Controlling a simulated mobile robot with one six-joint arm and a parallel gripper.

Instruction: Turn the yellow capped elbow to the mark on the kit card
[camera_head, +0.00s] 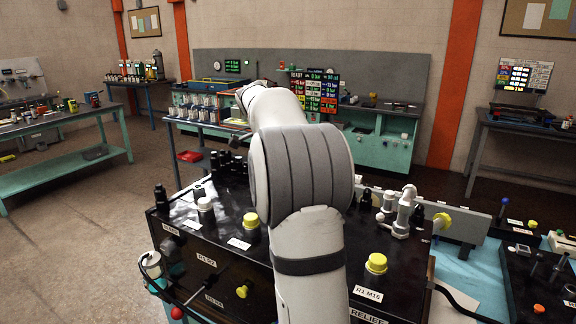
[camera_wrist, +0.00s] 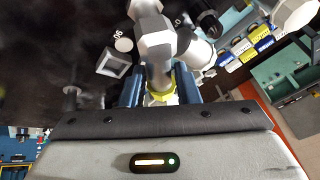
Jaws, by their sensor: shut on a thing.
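In the wrist view my gripper (camera_wrist: 159,88) has its two blue fingers on either side of a grey metal elbow fitting (camera_wrist: 155,45). A yellow part (camera_wrist: 162,98) of it shows between the fingers, and the gripper is shut on it. The fitting stands at a dark panel; its lower end is partly hidden by my gripper. In the head view my arm hides the gripper and the held elbow. I cannot tell which card is the kit card, and no mark on it can be read.
The black bench block (camera_head: 210,260) carries yellow-capped ports (camera_head: 376,263), black fittings and a pale grey fitting (camera_head: 405,212) at the right. A grey panel (camera_head: 465,225) stands behind the right side. Floor at left is open.

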